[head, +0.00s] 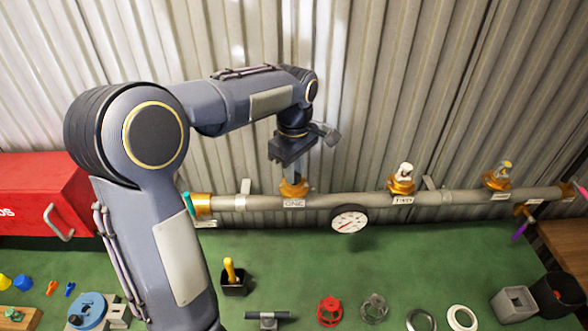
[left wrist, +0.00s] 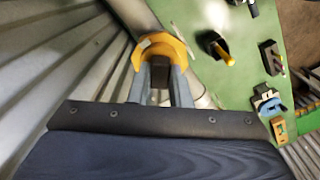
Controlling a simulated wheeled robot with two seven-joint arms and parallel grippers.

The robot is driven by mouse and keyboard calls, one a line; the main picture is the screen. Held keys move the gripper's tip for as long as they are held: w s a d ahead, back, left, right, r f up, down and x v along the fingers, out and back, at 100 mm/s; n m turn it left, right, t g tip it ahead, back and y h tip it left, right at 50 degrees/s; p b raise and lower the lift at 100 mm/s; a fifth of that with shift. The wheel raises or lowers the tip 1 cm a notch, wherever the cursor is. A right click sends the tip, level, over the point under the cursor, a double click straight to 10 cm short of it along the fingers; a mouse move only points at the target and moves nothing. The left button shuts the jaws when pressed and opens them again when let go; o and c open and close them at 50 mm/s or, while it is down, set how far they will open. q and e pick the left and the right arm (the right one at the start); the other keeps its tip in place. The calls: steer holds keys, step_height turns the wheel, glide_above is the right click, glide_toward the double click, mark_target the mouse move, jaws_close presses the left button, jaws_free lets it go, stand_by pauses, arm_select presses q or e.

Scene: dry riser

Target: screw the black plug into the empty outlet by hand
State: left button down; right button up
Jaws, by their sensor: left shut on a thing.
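My left gripper (head: 294,175) points down at the brass outlet (head: 291,190) above the label "ONE" on the grey pipe. In the left wrist view its two grey fingers (left wrist: 160,82) are shut on the black plug (left wrist: 160,70). The plug is at the orange-brass outlet (left wrist: 168,47), within its ring as seen from here. The plug's lower end is hidden, so I cannot tell how deep it sits. In the head view the fingers hide the plug. My right gripper is not in view.
The grey pipe (head: 330,201) runs along a corrugated wall, with a gauge (head: 349,219) and two more brass outlets (head: 401,184) (head: 497,180) to the right. A red box (head: 40,190) stands left. A black holder (head: 234,283) and several rings lie on the green surface (head: 290,262).

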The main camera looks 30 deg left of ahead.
arm_select(q)
steer(key=m, duration=0.3)
steer(key=shift+m, duration=0.4)
steer(key=m, duration=0.4)
steer(key=shift+m, duration=0.7)
steer(key=m, duration=0.5)
steer(key=shift+f+m, duration=0.1)
steer(key=shift+m, duration=0.3)
steer(key=c, duration=1.1)
jaws_free()
